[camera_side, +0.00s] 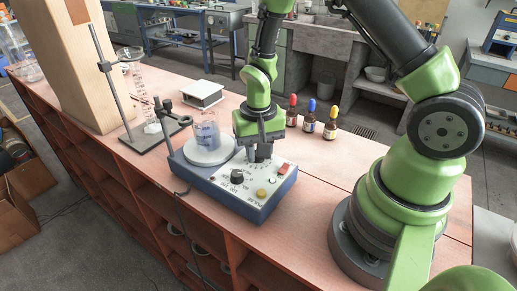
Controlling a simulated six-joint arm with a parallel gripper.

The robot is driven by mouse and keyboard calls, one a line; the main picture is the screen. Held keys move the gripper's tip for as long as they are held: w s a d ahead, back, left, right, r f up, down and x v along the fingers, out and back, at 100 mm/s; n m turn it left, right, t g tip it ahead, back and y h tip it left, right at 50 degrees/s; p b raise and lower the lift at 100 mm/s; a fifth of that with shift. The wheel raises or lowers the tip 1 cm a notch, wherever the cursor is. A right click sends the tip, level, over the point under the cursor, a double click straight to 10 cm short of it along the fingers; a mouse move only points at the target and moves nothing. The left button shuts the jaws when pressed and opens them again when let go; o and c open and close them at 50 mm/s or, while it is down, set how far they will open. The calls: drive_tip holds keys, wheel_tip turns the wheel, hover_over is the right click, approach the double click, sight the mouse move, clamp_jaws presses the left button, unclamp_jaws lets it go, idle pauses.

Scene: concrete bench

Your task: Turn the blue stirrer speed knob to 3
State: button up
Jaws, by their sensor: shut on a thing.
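The stirrer (222,196) is a blue box with a pale sloped control panel and a round white top plate (201,155) at its left. My gripper (259,157) points straight down at the back of the panel. It is shut on the blue speed knob, which its fingers and body hide. White scale marks show on the panel around the fingertips, but the knob's pointer and setting cannot be read. A black knob (237,176) stands nearer the front of the panel, apart from my gripper.
A beaker (207,136) stands on the plate. Dropper bottles (309,122) stand behind right. Bare bench lies front right.

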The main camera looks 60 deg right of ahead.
idle(0.3)
drive_tip(key=o, duration=0.9)
drive_tip(key=shift+o, duration=0.2)
drive_tip(key=shift+r, duration=0.15)
wheel_tip(320, 180, up, 10)
